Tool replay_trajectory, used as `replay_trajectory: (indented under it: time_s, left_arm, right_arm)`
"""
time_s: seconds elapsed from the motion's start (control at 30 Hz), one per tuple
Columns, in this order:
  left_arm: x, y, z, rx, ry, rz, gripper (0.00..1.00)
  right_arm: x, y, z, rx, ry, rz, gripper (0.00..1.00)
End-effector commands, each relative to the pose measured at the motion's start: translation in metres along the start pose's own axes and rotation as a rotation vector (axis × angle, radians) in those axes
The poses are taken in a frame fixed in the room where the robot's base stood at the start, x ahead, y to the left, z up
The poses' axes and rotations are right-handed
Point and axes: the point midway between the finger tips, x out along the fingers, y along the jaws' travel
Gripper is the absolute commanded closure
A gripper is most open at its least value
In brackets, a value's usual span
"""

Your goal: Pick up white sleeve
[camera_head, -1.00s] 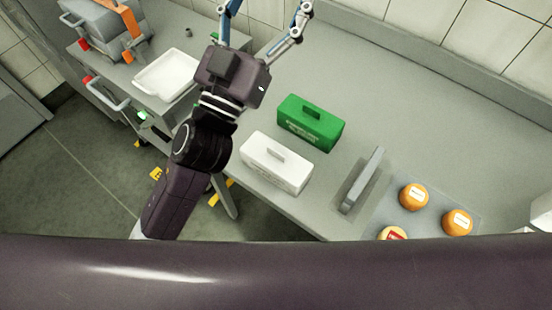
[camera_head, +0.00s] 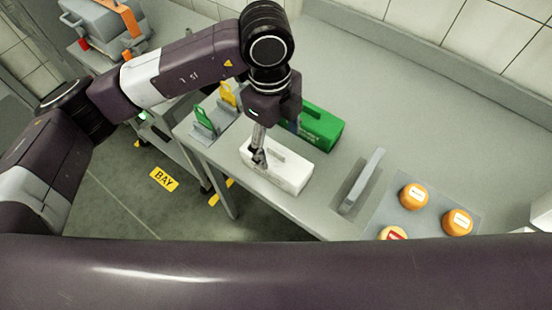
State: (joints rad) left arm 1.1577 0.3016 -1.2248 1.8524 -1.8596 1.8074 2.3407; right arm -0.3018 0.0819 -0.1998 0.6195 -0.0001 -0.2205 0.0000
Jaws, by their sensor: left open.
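The white sleeve (camera_head: 290,175) is a white box-like block with a raised grip along its top, lying near the front edge of the table. The green sleeve (camera_head: 322,128) of like shape stands just behind it, partly hidden by my left arm. My left gripper (camera_head: 259,157) points down at the left end of the white sleeve's raised grip. It is open; one finger shows clearly, the other is mostly hidden. I cannot tell whether it touches the sleeve. My right gripper is not in view.
A grey upright plate (camera_head: 362,180) stands right of the white sleeve. Orange cheese wheels (camera_head: 413,196) sit on a mat at the right. Green (camera_head: 204,119) and yellow (camera_head: 228,95) tags stand at the table's left end. The back of the table is clear.

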Motion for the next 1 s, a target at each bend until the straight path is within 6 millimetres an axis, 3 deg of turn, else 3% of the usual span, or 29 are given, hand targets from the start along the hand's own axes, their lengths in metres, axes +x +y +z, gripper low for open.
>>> replay_trajectory:
  time_s: [0.1,0.2,0.7,1.0]
  left_arm:
    - [-0.001,0.002,0.020,-0.043,-0.073,0.014,0.29]
    - [0.008,0.003,0.023,-0.051,-0.084,0.019,0.29]
    - [0.070,0.004,0.017,-0.046,-0.078,0.017,0.29]
    - [0.075,0.003,0.017,-0.044,-0.077,0.015,0.32]
  right_arm:
    - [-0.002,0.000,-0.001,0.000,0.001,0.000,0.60]
    - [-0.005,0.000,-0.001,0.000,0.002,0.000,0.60]
    - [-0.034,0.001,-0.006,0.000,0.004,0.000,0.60]
    - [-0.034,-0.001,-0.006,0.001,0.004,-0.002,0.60]
